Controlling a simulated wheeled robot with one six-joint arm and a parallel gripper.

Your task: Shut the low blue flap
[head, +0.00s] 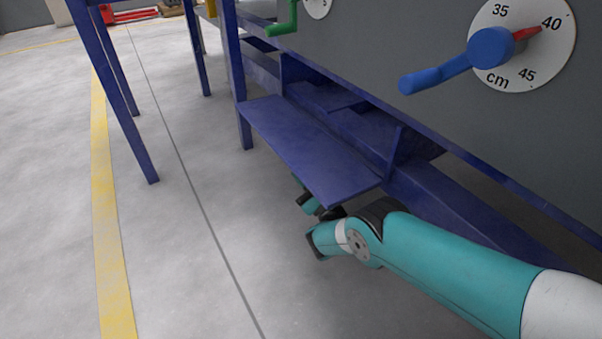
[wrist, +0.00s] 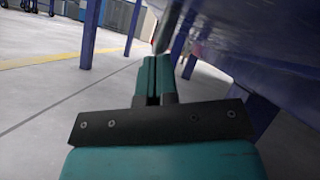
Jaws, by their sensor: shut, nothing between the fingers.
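The low blue flap (head: 308,152) sticks out from the lower part of the blue frame in the head view, hinged open and roughly level. In the wrist view a blue surface (wrist: 260,50), which looks like the flap's underside, fills the upper right. My gripper (head: 306,198) is low beside the flap's near end, partly hidden under its edge. In the wrist view the gripper's fingers (wrist: 156,75) are together with nothing between them. I cannot tell whether the fingers touch the flap.
Above the flap is a grey panel (head: 400,60) with a blue crank (head: 450,70) on a dial (head: 522,50) and a green crank (head: 285,22). Blue legs (head: 112,90) stand at the left. The floor with a yellow line (head: 108,200) is clear there.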

